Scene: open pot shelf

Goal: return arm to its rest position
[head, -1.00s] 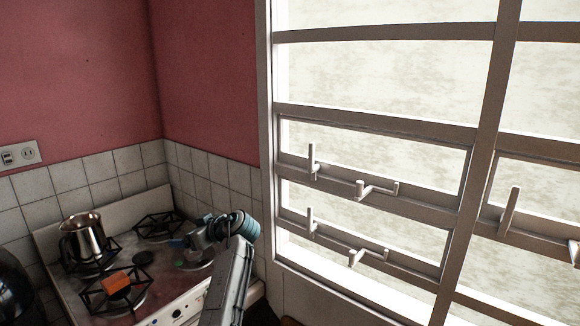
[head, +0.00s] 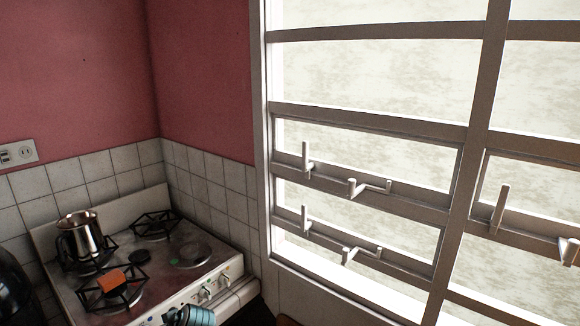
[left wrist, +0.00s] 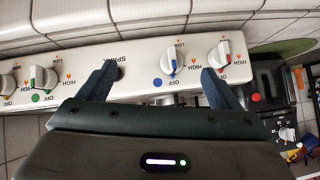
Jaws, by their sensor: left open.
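My left arm (head: 197,316) shows only as a teal-ringed part at the bottom edge of the head view, in front of the stove; the rest of it is out of frame. In the left wrist view, my left gripper (left wrist: 160,85) is open, with its two dark blue fingers apart and nothing between them. Its fingertips appear over the white stove control panel (left wrist: 137,70), with a knob (left wrist: 172,65) in view between them. I cannot tell the exact gap to the panel. My right gripper is in neither view.
The stove (head: 60,285) stands at the left with a metal pot (head: 82,240) on a rear burner and an orange block (head: 113,281) on a front burner grate. A window (head: 365,120) with protruding handles fills the right. Tiled walls (head: 205,177) meet behind the stove.

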